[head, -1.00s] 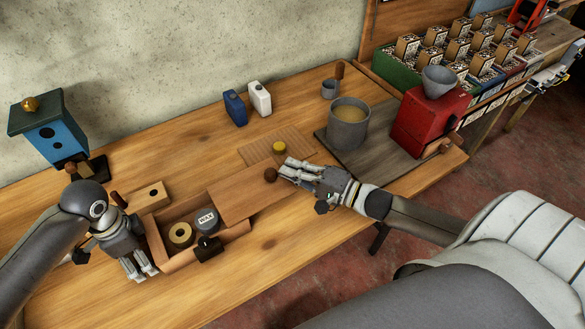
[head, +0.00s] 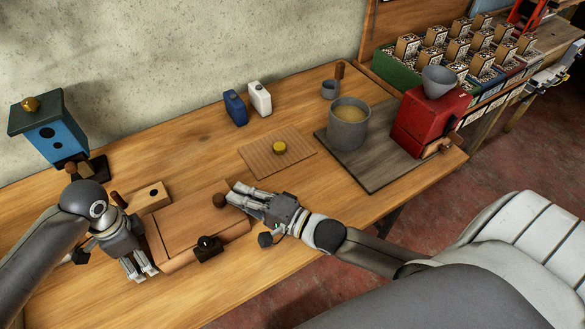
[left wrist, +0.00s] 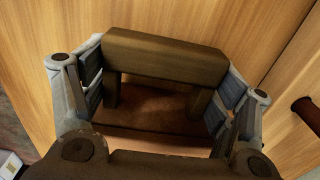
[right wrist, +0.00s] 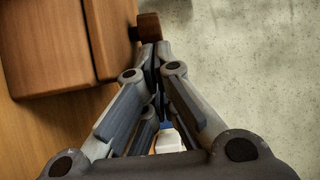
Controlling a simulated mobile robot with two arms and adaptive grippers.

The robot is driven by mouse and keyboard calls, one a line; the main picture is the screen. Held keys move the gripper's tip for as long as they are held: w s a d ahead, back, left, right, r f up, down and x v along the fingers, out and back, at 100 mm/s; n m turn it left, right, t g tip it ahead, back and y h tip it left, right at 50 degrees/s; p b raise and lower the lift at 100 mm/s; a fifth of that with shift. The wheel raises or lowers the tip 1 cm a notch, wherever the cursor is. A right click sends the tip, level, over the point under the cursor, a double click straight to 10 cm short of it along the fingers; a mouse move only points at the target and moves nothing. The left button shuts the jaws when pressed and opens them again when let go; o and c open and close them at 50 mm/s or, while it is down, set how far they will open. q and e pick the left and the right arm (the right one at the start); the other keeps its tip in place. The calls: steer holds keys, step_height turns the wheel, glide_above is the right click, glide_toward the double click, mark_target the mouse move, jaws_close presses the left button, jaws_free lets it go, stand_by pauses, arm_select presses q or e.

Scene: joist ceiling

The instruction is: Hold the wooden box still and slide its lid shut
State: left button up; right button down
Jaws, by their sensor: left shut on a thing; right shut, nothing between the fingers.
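The wooden box (head: 178,262) lies on the bench with its lid (head: 178,217) across the top. I see no opening or contents. The lid's dark round knob (head: 219,200) is at its right end. My left gripper (head: 138,268) is at the box's left end; in the left wrist view it is shut on the box's wooden handle (left wrist: 165,57). My right gripper (head: 236,196) is shut and empty, its fingertips right beside the knob. In the right wrist view the knob (right wrist: 149,25) is at the fingertips (right wrist: 155,55); I cannot tell if they touch.
A black latch (head: 207,248) is on the box's front. A wooden block (head: 152,194) lies behind it, near the blue birdhouse (head: 55,138). A grey pot (head: 348,128) stands further right.

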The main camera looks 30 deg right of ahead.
steer(key=shift+d, duration=0.15)
steer(key=d, duration=0.2)
steer(key=s+d, duration=0.1)
steer(key=d, duration=0.1)
steer(key=shift+d+f, duration=0.1)
steer(key=shift+d, duration=0.05)
steer(key=v, duration=0.9)
steer(key=shift+s, duration=0.4)
